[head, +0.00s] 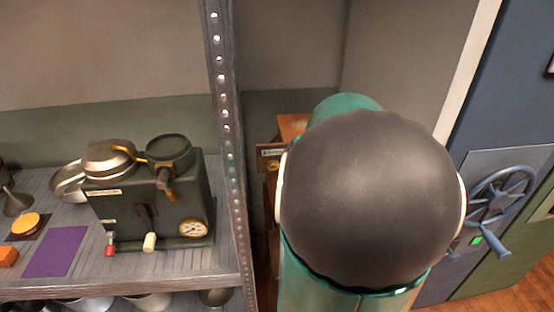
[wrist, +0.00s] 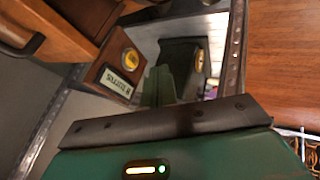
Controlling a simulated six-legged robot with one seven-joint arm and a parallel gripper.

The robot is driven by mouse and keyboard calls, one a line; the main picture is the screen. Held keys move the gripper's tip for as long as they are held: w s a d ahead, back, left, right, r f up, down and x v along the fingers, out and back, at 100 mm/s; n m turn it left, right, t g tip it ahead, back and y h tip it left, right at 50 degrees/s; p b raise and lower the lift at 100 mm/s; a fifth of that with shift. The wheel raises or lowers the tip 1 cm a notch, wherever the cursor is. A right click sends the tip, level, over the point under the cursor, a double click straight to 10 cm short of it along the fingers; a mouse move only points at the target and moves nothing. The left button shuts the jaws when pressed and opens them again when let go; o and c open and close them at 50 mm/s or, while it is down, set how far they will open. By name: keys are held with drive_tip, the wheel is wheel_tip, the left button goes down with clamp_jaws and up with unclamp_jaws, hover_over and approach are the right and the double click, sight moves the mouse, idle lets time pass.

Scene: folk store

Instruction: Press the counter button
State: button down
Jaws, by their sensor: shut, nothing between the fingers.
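The counter button (wrist: 131,59) is a round yellow-brass disc on the face of a small wooden box (wrist: 101,76) with a pale lettered label. In the head view the wooden box (head: 268,152) is partly visible between the shelf post and my arm, with the brass button (head: 272,166) below its label. My gripper (wrist: 160,84) shows in the wrist view as green shut fingers, empty, pointing past the right side of the box. In this picture the fingertips are to the right of the button and a little below it; the gap in depth is unclear. My arm hides the gripper in the head view.
A metal shelf (head: 180,275) at left holds a dark green machine (head: 150,205) with a gauge and levers, plus a purple card (head: 55,252). A perforated post (head: 226,125) stands close to my arm. A blue door with a wheel handle (head: 497,200) is at right.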

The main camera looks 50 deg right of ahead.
drive_tip(key=w+d+f, duration=0.2)
drive_tip(key=w+f, duration=0.1)
drive_tip(key=w, duration=0.2)
drive_tip(key=shift+w+d, duration=0.15)
drive_tip(key=shift+d, duration=0.15)
